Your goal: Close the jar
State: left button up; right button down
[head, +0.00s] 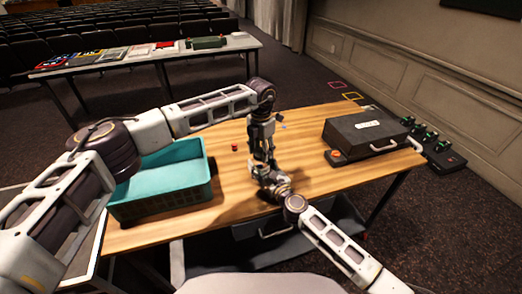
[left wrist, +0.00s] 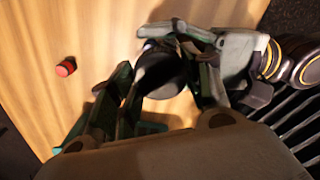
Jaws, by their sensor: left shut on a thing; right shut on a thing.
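My left gripper (head: 262,153) points down from above, and my right gripper (head: 266,172) meets it from the front, over the middle of the wooden table. In the left wrist view, the left gripper (left wrist: 160,95) is shut around a dark round thing, seemingly the jar's lid (left wrist: 160,72). The right gripper (left wrist: 195,38) comes in from the upper right and is shut close below it, seemingly on the jar. The jar's body is mostly hidden by the fingers. I cannot tell whether lid and jar are touching or how far the lid is seated.
A small red thing (head: 234,147) lies on the table; it also shows in the left wrist view (left wrist: 66,67). A teal crate (head: 205,185) stands at the left. A black case (head: 345,135) stands at the right.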

pick_arm(q)
jog(key=m, duration=0.5)
jog(key=shift+m, duration=0.3)
jog(key=o, duration=1.2)
jog(key=shift+r, duration=6)
pick_arm(e)
jog(key=shift+c, duration=2)
grip_release()
